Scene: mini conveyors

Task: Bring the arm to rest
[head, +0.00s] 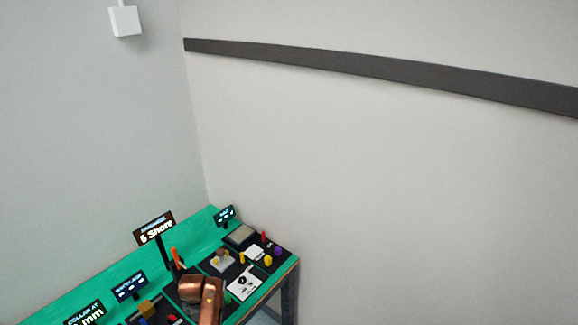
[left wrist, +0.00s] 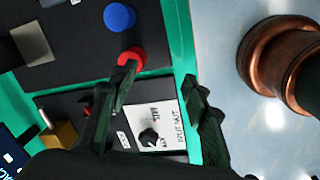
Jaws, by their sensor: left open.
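In the left wrist view my left gripper (left wrist: 159,72) is open, its two dark fingers spread apart with nothing between them. It is over the edge of a dark panel, and the left finger overlaps the lower part of a red round button (left wrist: 131,58) in the picture. Whether it touches anything there, I cannot tell. In the head view a copper-coloured arm link of mine (head: 204,296) reaches over the bench from the bottom edge; its gripper cannot be made out. My right gripper is in neither view.
A green bench (head: 80,290) with dark panels, small signs and coloured parts fills the lower left. In the left wrist view are a blue button (left wrist: 119,17), a white plate with a black knob (left wrist: 149,138) and a tan block (left wrist: 58,135). Bare floor (left wrist: 225,40) lies beyond the bench edge.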

